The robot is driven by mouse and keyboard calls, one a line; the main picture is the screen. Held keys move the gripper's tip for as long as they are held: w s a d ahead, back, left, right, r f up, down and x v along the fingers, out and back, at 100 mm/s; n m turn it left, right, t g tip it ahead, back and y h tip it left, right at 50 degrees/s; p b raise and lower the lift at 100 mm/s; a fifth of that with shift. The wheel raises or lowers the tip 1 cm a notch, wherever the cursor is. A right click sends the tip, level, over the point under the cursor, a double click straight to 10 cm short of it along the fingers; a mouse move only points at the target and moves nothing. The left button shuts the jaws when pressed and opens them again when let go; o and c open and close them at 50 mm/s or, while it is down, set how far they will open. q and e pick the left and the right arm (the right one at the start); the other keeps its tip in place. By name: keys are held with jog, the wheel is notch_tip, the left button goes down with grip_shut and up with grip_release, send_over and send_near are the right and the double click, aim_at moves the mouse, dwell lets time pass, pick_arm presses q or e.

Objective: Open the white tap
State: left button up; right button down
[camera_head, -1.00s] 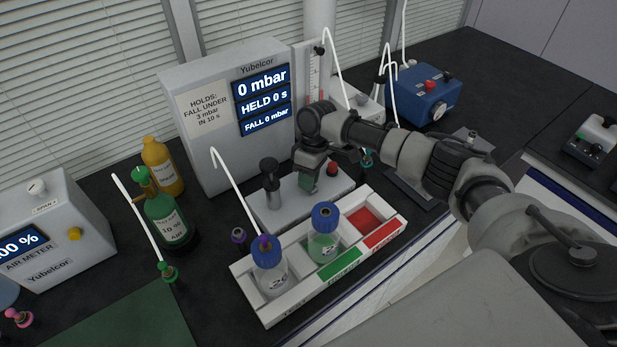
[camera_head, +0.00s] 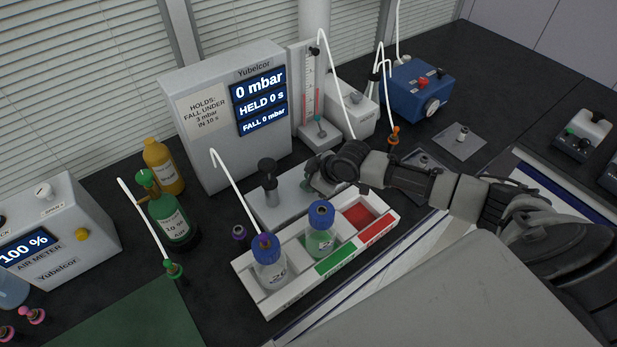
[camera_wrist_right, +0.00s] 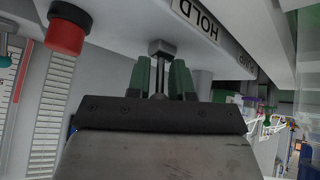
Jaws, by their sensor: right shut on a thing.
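In the head view, my right gripper (camera_head: 312,187) is low over the white block (camera_head: 283,205) in front of the pressure display. The wrist hides the tap and most of the fingers there. My left gripper is in neither current view.
A red button (camera_wrist_right: 67,30) sits near the tap. In front of the block stands a white rack (camera_head: 267,302) with two blue-capped bottles. The display box (camera_head: 205,130) reads 0 mbar. A black post (camera_head: 268,178) rises left of my gripper. White tubes hang nearby.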

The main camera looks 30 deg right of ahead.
jog(key=shift+s+f+t+y+b, duration=0.2)
jog(key=shift+s+t+b, duration=0.1)
jog(key=shift+t, duration=0.45)
jog(key=shift+s+f+t+y+b, duration=0.1)
jog(key=shift+s+t+y+b, duration=0.15)
jog(key=shift+t, duration=0.5)
jog(key=shift+w+r, duration=0.1)
jog(key=c, duration=1.2)
grip_release()
jog(key=shift+d, duration=0.1)
jog(key=shift+o, duration=0.2)
